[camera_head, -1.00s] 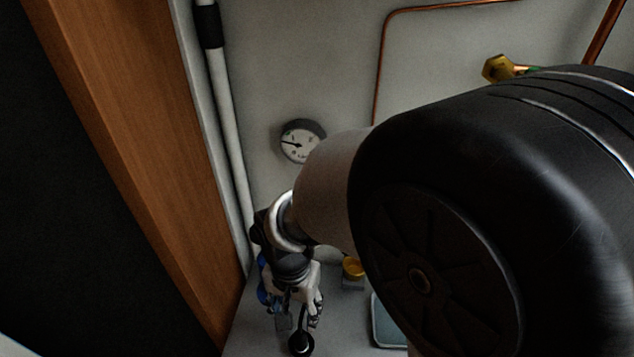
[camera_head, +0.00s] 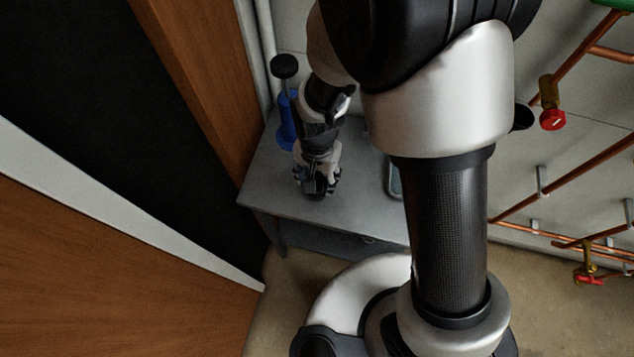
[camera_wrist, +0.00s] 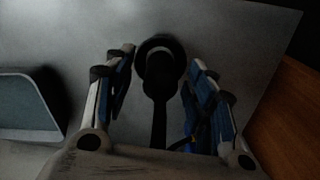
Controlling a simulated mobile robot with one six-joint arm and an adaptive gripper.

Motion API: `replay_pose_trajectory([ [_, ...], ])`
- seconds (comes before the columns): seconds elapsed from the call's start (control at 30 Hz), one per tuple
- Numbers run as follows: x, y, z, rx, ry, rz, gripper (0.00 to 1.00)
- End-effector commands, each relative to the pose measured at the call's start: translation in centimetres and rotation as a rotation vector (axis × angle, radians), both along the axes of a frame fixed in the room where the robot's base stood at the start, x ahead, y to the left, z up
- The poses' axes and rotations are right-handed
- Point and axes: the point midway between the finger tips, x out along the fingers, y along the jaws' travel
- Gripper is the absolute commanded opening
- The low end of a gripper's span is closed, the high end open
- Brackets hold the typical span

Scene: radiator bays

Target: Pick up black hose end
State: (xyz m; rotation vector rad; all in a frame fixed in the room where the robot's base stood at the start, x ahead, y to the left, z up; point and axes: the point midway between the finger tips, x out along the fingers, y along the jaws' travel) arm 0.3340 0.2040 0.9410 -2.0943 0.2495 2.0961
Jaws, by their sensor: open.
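The black hose end (camera_wrist: 158,68) shows in the wrist view as a dark round ring with a straight black stem. It lies between the two fingers of my gripper (camera_wrist: 163,60), with a visible gap on each side. The fingers are spread, with blue inner parts. In the head view my gripper (camera_head: 318,190) points down close over the grey table (camera_head: 285,195). There the hose end cannot be made out apart from the dark fingers.
A blue pump-like thing (camera_head: 287,120) with a black knob stands just left of my gripper. A grey-rimmed tray (camera_wrist: 32,131) lies to the other side. A wooden panel (camera_head: 205,100) borders the table's left. Copper pipes (camera_head: 585,165) with valves run along the right wall.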

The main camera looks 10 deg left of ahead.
Motion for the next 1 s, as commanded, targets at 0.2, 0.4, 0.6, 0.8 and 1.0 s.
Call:
replay_pose_trajectory([
  [0.2,-0.04,0.03,-1.25,0.000,0.000,0.001,0.50],
  [0.4,-0.02,0.04,-1.17,0.000,0.000,0.001,0.47],
  [0.6,-0.03,0.04,-1.16,0.000,0.000,0.001,0.34],
  [0.8,-0.04,0.03,-1.16,0.000,0.000,0.001,0.20],
  [1.0,-0.04,0.03,-1.16,0.000,0.000,0.001,0.07],
])
